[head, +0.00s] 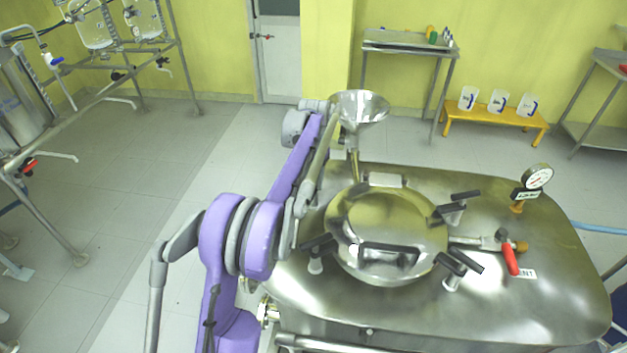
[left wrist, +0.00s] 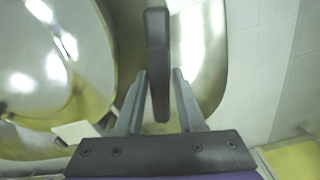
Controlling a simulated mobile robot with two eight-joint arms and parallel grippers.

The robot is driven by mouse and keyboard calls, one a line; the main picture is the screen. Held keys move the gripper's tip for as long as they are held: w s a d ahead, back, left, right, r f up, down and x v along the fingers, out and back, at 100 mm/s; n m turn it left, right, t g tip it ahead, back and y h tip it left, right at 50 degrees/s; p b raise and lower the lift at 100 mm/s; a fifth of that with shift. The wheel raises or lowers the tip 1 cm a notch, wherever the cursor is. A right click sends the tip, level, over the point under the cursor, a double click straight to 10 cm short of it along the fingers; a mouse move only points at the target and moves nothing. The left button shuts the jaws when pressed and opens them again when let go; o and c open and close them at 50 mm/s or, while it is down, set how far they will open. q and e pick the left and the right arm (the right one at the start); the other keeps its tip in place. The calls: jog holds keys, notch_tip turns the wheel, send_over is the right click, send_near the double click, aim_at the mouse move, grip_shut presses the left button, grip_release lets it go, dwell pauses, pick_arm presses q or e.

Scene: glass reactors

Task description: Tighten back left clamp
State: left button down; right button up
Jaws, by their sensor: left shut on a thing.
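The steel reactor's round lid (head: 385,215) has black-handled clamps around it. In the head view I see the front left clamp (head: 317,248), the front right clamp (head: 458,265) and the back right clamp (head: 455,207). The back left clamp is not clear there, behind my purple left arm. In the left wrist view, my left gripper (left wrist: 158,78) has a black clamp handle (left wrist: 157,45) between its two fingers and is shut on it. The handle stands lengthwise between the fingers, beside the lid (left wrist: 55,60). My right gripper is not in view.
A steel funnel (head: 360,106) rises behind the lid, close to my left arm. A pressure gauge (head: 538,177) and a red-handled valve (head: 510,258) stand on the right of the reactor top (head: 540,290). Glass vessels on a frame are at the far left. Floor is open between.

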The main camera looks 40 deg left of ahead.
pick_arm(q)
jog(key=shift+n, duration=0.4)
dwell(0.5)
jog(key=n, duration=0.3)
jog(key=shift+n, duration=0.4)
jog(key=n, duration=0.4)
jog(key=shift+n+p, duration=0.3)
jog(key=n, duration=0.8)
jog(key=shift+n, duration=0.3)
jog(key=c, duration=0.8)
grip_release()
